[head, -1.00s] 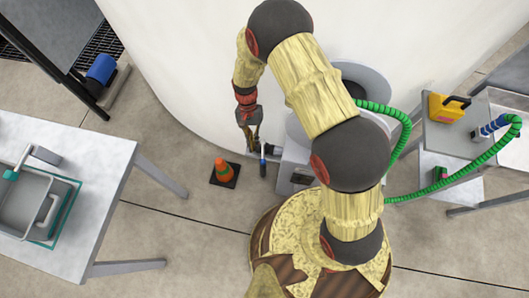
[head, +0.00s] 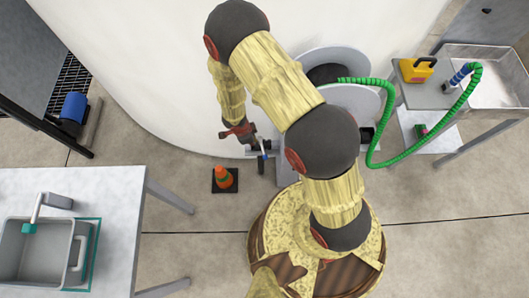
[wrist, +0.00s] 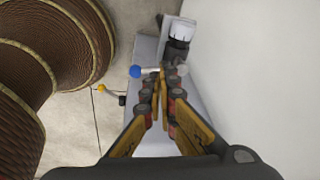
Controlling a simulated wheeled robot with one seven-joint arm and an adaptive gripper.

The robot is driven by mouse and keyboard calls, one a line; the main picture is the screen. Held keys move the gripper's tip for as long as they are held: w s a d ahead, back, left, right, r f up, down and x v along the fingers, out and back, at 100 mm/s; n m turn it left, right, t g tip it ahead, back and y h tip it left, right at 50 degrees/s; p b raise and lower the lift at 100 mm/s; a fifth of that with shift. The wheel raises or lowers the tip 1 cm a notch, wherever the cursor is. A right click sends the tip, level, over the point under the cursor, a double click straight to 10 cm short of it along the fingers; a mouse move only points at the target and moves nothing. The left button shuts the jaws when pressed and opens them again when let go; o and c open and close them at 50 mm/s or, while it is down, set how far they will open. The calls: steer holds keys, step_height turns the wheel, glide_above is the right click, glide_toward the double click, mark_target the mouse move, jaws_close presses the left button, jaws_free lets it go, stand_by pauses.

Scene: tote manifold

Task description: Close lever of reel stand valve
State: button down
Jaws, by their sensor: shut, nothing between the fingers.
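A lever with a blue ball end (wrist: 135,71) and a pale bar shows in the wrist view, lying sideways just past my fingertips. In the head view its blue end (head: 264,156) shows at the left of the grey reel stand, low by the white wall. My gripper (wrist: 160,78) is shut with nothing between its fingers, its tips at the lever's bar; I cannot tell whether they touch. In the head view my gripper (head: 254,143) is small and partly overlaps the valve. A black fitting with a white cap (wrist: 181,31) sits beyond the fingertips.
The reel (head: 345,98) carries a green hose (head: 374,135) leading right to a side table. A small yellow knob (wrist: 101,87) shows in the wrist view.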

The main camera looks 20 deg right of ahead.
mark_target(265, 154)
steer(key=s+d+g+h, duration=0.1)
steer(key=s+d+h, duration=0.1)
steer(key=s+d, duration=0.15)
steer(key=b+x, duration=0.5)
steer(key=x, duration=0.4)
steer(key=shift+w+d, duration=0.3)
steer(key=shift+w, duration=0.05)
steer(key=shift+a+r, duration=0.1)
steer(key=a+m+p, duration=0.1)
steer(key=a+p, duration=0.1)
steer(key=p, duration=0.3)
steer(key=shift+s+m+g+p, duration=0.1)
steer(key=shift+m+g+p, duration=0.2)
